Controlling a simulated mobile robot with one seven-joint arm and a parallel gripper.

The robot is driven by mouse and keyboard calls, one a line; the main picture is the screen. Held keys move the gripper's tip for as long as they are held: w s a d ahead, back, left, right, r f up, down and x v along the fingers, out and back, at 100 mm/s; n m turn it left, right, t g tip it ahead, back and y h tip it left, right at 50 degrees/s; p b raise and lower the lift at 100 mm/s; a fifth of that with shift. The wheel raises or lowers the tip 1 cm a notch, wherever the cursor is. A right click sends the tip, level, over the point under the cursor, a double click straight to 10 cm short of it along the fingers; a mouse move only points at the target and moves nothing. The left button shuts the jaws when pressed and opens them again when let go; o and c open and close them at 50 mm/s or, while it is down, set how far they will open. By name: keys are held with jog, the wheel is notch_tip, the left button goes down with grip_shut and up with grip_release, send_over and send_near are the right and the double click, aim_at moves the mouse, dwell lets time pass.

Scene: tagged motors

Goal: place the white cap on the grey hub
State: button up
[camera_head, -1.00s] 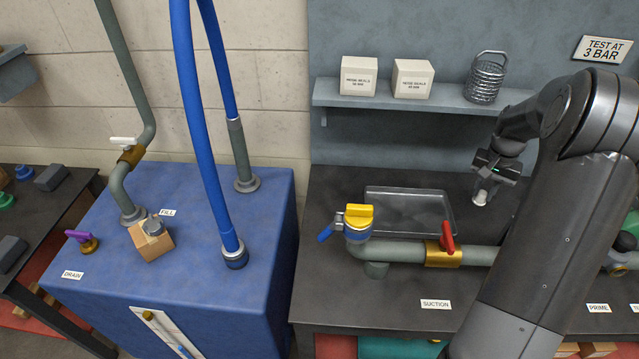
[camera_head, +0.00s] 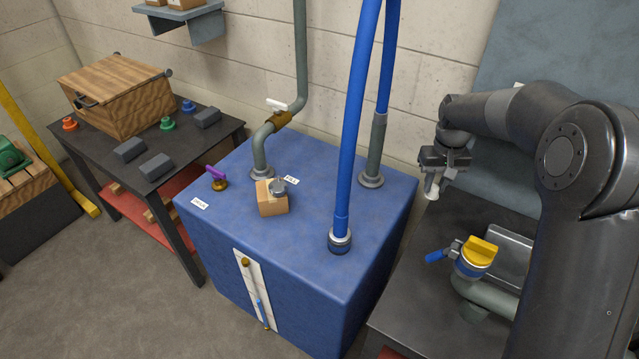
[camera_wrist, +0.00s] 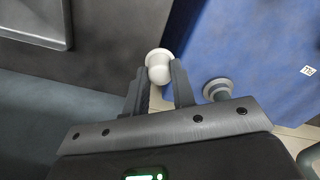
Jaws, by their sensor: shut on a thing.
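The white cap (camera_head: 432,190) hangs below my gripper (camera_head: 438,174), above the dark bench to the right of the blue tank. In the wrist view the white cap (camera_wrist: 158,60) sits between the two fingertips of my gripper (camera_wrist: 157,78), which is shut on it. A grey, round, metallic piece (camera_head: 277,187) sits on a wooden block (camera_head: 272,205) on the blue tank's top. It appears to be the grey hub, but I cannot be sure. The cap is well apart from it, to its right.
The blue tank (camera_head: 300,245) carries pipes, a blue hose (camera_head: 350,130) and a purple-handled valve (camera_head: 216,177). The hose stands between my gripper and the wooden block. A yellow-handled valve (camera_head: 479,252) is below my arm. A side table with a wooden box (camera_head: 125,100) stands left.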

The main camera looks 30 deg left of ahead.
jog(key=s+a+r+n, duration=0.2)
jog(key=s+a+r, duration=0.15)
jog(key=a, duration=0.55)
jog(key=s+a+r+n, duration=0.2)
jog(key=s+a+n, duration=0.15)
jog(key=a, duration=0.55)
jog(key=s+a+r+n, duration=0.15)
jog(key=s+a, duration=0.25)
jog(key=a, duration=0.5)
send_over(278, 186)
notch_tip(278, 186, down, 6)
jog(key=shift+d, duration=0.1)
jog(key=shift+f, duration=0.1)
jog(key=shift+a+f, duration=0.2)
jog(key=shift+f, duration=1.8)
jog(key=shift+f, duration=0.1)
jog(key=o, duration=1)
jog(key=shift+c, duration=0.2)
